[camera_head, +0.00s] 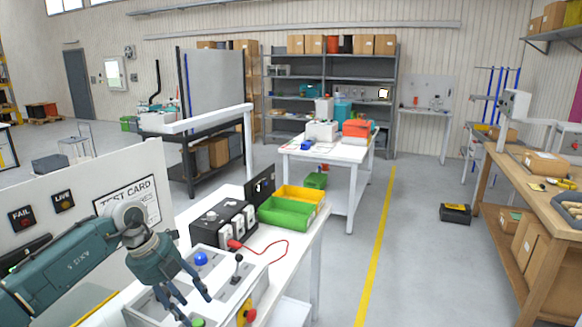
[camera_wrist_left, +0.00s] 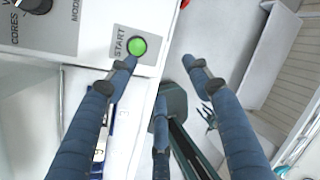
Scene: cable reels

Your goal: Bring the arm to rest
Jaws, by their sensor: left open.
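My left arm, a teal one, comes in from the lower left in the head view. Its gripper (camera_head: 188,305) hangs fingers-down over the grey control panel (camera_head: 222,262), with the fingers spread and nothing between them. In the left wrist view the gripper (camera_wrist_left: 160,65) also shows open and empty. The green START button (camera_wrist_left: 137,46) is close to the tip of the left-hand finger there; I cannot tell whether they touch. The same green button (camera_head: 197,322) shows at the bottom of the head view. My right gripper is not in view.
A white TEST CARD board (camera_head: 90,195) stands left.

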